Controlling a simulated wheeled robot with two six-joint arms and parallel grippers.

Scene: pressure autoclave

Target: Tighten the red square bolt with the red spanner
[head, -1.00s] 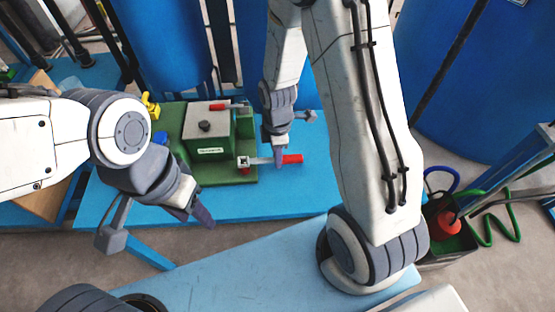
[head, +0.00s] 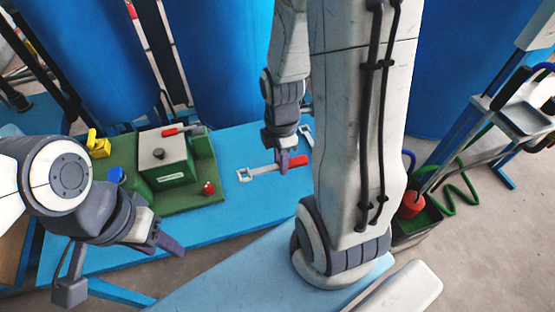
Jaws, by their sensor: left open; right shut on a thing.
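The red spanner (head: 268,171) has a red handle and a pale metal square-ended head. It is over the blue table, with its head pointing left. My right gripper (head: 283,163) is shut on the spanner near its red handle. The red square bolt (head: 208,188) stands upright at the right front of the green base. The spanner's head is to the right of the bolt and apart from it. My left gripper (head: 168,238) is open and empty, in front of the green base. I cannot tell the spanner's exact height above the table.
Big blue tanks (head: 220,60) stand behind. The blue table (head: 235,210) is clear between base and spanner.

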